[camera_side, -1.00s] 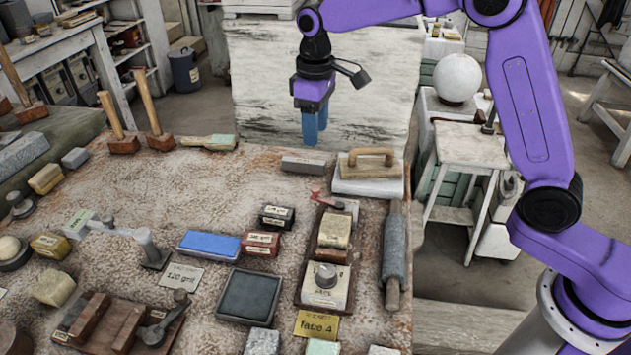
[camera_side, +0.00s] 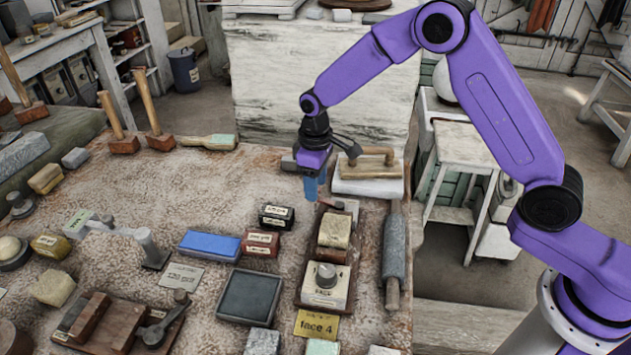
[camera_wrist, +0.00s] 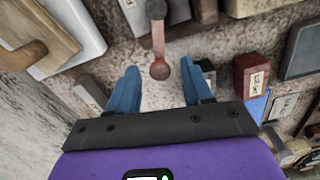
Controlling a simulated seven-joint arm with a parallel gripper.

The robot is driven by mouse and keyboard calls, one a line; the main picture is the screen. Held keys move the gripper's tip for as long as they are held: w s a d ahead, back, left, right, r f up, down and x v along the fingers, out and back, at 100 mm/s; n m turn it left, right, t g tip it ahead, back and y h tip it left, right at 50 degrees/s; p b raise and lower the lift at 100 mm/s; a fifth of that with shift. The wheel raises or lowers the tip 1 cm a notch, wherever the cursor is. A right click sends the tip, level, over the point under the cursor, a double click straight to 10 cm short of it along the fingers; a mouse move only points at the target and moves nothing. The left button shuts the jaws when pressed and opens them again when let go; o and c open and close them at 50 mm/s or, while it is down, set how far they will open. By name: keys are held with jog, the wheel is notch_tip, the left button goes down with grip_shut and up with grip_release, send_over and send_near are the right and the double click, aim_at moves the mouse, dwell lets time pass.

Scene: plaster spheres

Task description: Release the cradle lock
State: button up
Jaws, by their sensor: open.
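A red lever (camera_wrist: 158,42) with a round red knob sticks out from the far end of a long wooden cradle base (camera_side: 303,282). In the wrist view the knob lies between the two blue fingers of my gripper (camera_wrist: 159,82), with clear space on both sides. My gripper (camera_side: 312,197) is open and points down at the far end of the base; in the side view its fingers partly hide the lever. The base bears a beige stone block (camera_side: 335,230) and a pale block with a grey dial (camera_side: 326,277). I cannot tell whether the fingers reach the lever's height.
A wooden-handled float (camera_side: 368,185) stands close right of my gripper. A grey roller (camera_side: 394,255) lies along the base's right side. Dark and red labelled blocks (camera_side: 276,215) and a blue block (camera_side: 209,244) sit to the left.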

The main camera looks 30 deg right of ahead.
jog(key=shift+c, duration=0.3)
grip_shut()
jog(key=shift+w+d+m, duration=0.15)
jog(key=shift+d+m, duration=0.25)
jog(key=shift+m, duration=0.4)
jog(key=shift+w+d+m, duration=0.15)
jog(key=shift+d+m, duration=0.2)
jog(key=shift+m, duration=0.45)
jog(key=shift+o, duration=0.3)
grip_release()
notch_tip(320, 180, up, 17)
jog(key=shift+r, duration=0.2)
jog(key=shift+s, duration=0.1)
